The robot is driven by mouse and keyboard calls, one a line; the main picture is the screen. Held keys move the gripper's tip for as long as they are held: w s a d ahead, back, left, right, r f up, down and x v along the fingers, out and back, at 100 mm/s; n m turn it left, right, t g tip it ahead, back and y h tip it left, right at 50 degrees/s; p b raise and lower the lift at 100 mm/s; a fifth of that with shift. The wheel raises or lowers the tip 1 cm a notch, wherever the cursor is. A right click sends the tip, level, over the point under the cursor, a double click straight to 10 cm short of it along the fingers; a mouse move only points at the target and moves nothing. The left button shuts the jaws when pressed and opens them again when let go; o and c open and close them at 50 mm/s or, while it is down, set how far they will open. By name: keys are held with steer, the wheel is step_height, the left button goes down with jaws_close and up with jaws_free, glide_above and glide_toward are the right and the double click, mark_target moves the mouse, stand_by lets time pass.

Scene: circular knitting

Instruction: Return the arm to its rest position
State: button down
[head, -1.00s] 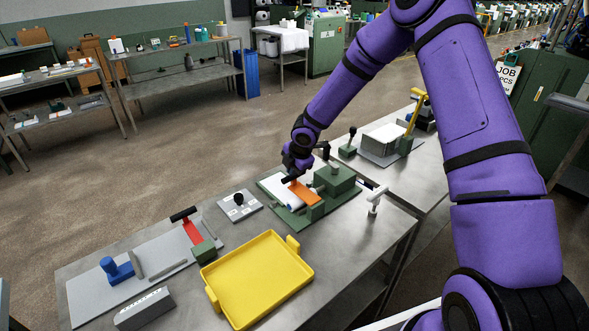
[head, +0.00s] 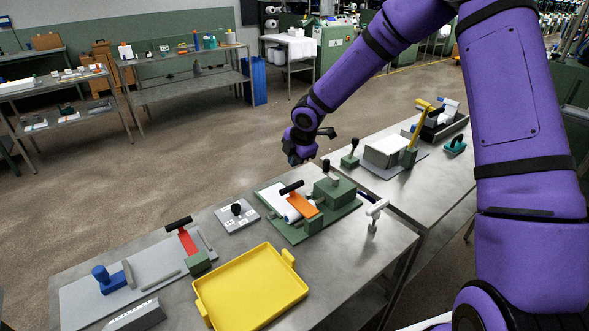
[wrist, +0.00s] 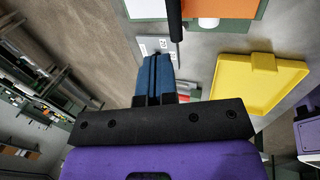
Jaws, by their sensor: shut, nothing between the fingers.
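My purple arm (head: 350,75) reaches across the upper middle of the head view. My gripper (head: 297,160) hangs in the air beyond the back edge of the steel table and is empty. In the wrist view its blue fingers (wrist: 158,60) are pressed together with nothing between them. Below it in the head view is a green fixture (head: 333,191) with an orange lever plate (head: 300,203), a black handle and a white roll. The gripper is apart from that fixture.
A yellow tray (head: 250,290) lies at the front of the table (head: 350,275). A red lever (head: 187,240), a blue knob (head: 108,279) and a grey plate with a black knob (head: 237,216) stand to the left. A second bench (head: 400,185) is behind right.

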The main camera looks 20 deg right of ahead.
steer(key=s+d+r+m+h, duration=0.1)
steer(key=s+d+r+m, duration=0.25)
steer(key=s+r, duration=0.35)
steer(key=s+d+r+m+h, duration=0.2)
steer(key=s+r+m, duration=0.2)
steer(key=s+r, duration=0.3)
steer(key=s+d+r+m+h, duration=0.1)
steer(key=s+d+r+m, duration=0.3)
steer(key=r, duration=0.5)
steer(key=s+r+m+t+y, duration=0.1)
steer(key=s+m, duration=0.4)
steer(key=s, duration=0.6)
steer(key=s+d+r+m+y, duration=0.1)
steer(key=s+r+m, duration=0.3)
steer(key=s, duration=0.7)
steer(key=shift+d+m+t+y, duration=0.2)
steer(key=shift+m+t+y, duration=0.15)
steer(key=shift+m, duration=0.7)
